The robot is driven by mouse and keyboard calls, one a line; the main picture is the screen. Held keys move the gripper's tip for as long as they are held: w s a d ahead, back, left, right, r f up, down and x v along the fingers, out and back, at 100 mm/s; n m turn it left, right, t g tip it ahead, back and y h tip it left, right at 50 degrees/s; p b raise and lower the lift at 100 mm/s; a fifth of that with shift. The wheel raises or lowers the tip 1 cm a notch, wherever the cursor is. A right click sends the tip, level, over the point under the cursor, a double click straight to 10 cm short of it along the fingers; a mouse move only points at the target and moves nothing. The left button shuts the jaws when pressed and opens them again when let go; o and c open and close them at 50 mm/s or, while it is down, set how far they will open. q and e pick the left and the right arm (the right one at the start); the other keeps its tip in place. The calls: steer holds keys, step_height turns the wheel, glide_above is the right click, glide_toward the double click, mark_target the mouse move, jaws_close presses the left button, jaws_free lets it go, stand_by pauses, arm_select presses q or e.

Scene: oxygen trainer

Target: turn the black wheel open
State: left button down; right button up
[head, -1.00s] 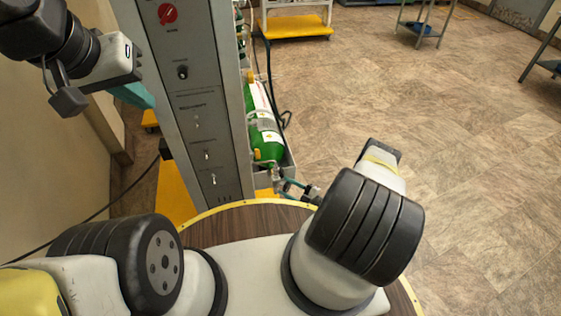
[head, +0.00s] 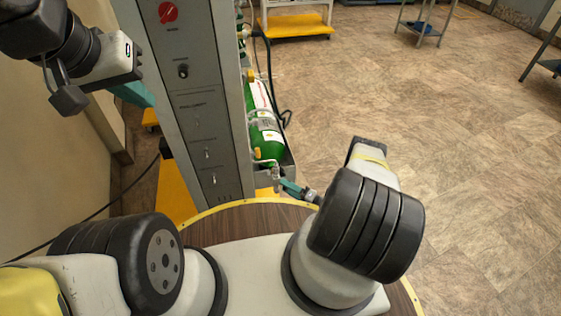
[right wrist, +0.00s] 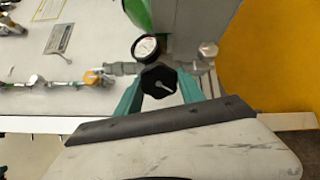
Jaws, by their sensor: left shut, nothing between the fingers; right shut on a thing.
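The black wheel (right wrist: 158,80) is a dark faceted knob with a pale mark on its face. In the right wrist view it sits just below a round white gauge (right wrist: 146,47) on grey metal fittings. The two teal fingers of my right gripper (right wrist: 159,88) stand on either side of it and are shut on it. In the head view my right gripper (head: 291,188) is at the fittings below the green cylinder (head: 266,135); the wheel cannot be made out there. My left gripper (head: 132,94) is shut and empty, partly hidden behind the tall grey panel.
The tall grey panel (head: 190,110) with a red knob (head: 168,12) and several switches stands between my arms. A black hose (head: 272,85) runs beside the cylinder. A yellow platform (head: 172,195) lies below. The floor (head: 460,130) to the right is open.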

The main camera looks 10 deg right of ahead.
steer(key=n, duration=0.6)
steer(key=shift+d+f, duration=0.1)
steer(key=shift+f, duration=0.1)
steer(key=shift+n, duration=0.4)
steer(key=o, duration=1.4)
steer(key=shift+c, duration=0.2)
steer(key=v, duration=0.8)
